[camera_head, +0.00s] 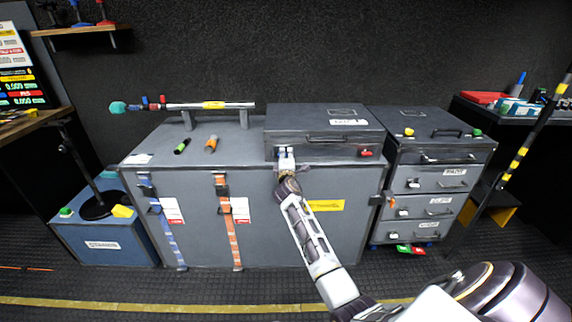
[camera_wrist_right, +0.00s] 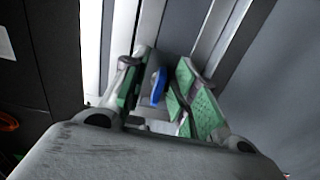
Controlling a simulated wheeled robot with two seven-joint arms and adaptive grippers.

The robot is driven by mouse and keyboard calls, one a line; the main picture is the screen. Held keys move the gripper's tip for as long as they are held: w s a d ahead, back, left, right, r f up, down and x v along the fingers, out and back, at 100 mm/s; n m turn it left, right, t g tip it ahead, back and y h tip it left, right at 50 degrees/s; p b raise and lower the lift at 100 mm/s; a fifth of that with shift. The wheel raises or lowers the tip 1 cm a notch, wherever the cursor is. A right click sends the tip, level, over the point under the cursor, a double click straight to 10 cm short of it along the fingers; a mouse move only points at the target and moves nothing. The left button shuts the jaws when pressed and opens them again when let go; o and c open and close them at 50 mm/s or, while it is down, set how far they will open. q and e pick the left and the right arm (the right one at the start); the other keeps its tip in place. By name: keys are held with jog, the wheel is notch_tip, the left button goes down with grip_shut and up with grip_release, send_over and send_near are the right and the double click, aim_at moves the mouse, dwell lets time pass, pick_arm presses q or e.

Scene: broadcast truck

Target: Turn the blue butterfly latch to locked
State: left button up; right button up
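The blue butterfly latch (camera_wrist_right: 158,86) is on the front of a dark grey case (camera_head: 325,118) that lies on a larger grey trunk. In the right wrist view, it shows as a small upright blue wing between the two green finger pads. My right gripper (camera_wrist_right: 160,98) is open around it, with gaps between the blue wing and both pads. In the head view, my right gripper (camera_head: 287,153) is at the left part of the case front and hides most of the latch. A red latch (camera_head: 366,154) is at the right end of the same front. My left gripper is not in view.
The large trunk (camera_head: 270,238) has an orange strap and a blue strap down its front. A drawer unit (camera_head: 432,185) stands close on its right. A barred rail (camera_head: 210,105) and two markers are on the trunk's top left. A blue box (camera_head: 105,228) stands on the left floor.

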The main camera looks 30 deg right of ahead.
jog(key=v, duration=1.1)
jog(key=shift+s+a, duration=0.2)
jog(key=shift+s, duration=0.15)
dwell(0.7)
